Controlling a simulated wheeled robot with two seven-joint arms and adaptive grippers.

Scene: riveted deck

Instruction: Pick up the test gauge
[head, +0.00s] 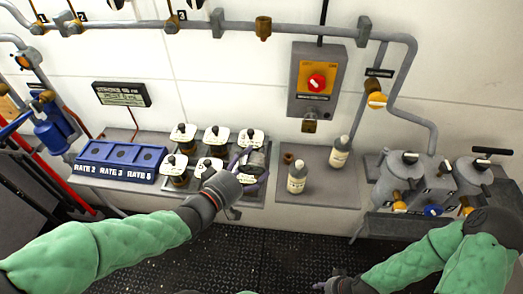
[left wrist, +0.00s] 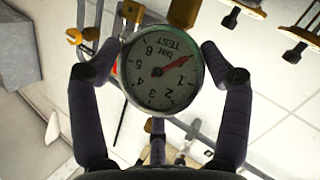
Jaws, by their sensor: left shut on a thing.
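The test gauge is a round dial with a dark rim, a white face marked "bar TEST" and a red needle; it fills the middle of the left wrist view (left wrist: 160,85). My left gripper (left wrist: 160,72) is shut on it, with a dark finger on each side of the rim. In the head view the gauge (head: 254,161) is partly hidden by the fingers, at the right end of the group of white-tagged fittings. My right gripper (head: 330,283) is low at the bottom edge, partly cut off, and its jaws are unclear.
A blue three-slot rack (head: 120,160) stands left of the tagged fittings (head: 215,135). Two white bottles (head: 297,178) stand to the right on the shelf. Grey valve bodies (head: 405,178) are further right. A grey switch box (head: 317,80) and pipes (head: 300,30) are on the wall.

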